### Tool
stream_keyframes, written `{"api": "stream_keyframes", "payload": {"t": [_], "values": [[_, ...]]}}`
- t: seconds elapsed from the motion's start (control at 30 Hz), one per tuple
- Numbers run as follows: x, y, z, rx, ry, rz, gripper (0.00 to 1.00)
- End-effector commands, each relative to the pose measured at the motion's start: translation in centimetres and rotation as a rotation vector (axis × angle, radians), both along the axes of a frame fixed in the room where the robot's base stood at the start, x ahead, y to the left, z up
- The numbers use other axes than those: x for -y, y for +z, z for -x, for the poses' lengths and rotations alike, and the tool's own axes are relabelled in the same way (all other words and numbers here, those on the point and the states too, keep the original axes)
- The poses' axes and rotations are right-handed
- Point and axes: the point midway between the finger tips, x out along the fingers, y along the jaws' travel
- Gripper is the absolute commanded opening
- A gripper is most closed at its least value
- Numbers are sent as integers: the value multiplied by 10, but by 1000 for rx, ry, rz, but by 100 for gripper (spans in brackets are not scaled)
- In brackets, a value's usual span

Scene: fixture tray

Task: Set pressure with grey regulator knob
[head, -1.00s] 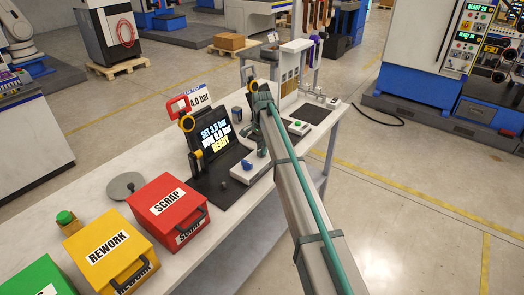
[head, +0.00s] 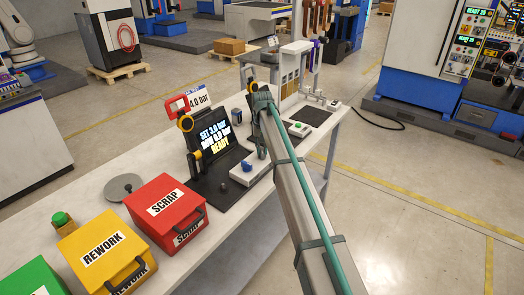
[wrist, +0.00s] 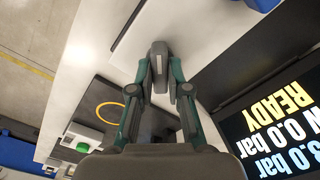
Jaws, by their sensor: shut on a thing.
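My gripper (wrist: 159,64) is shut, its fingertips close together around something in the wrist view. In the head view my gripper (head: 261,150) points down over the bench, right of the black screen (head: 212,139). The screen reads set 3.0 bar, now 0.0 bar, READY. The same screen (wrist: 270,125) shows upside down at the right in the wrist view. A white sign (head: 199,97) behind the screen reads 4.0 bar.
A white block (head: 243,176) with a blue knob (head: 247,166) is close in front of my gripper. A box with a green button (head: 299,126) lies to the right. Red SCRAP (head: 165,205) and yellow REWORK (head: 104,250) bins stand left on the bench.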

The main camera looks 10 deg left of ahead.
Motion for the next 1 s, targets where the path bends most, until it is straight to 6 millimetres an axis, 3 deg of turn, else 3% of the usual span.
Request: {"api": "stream_keyframes", "payload": {"t": [0.6,1.0], "values": [[0,0,0,1,561,0,0],[0,0,0,1,763,0,0]]}}
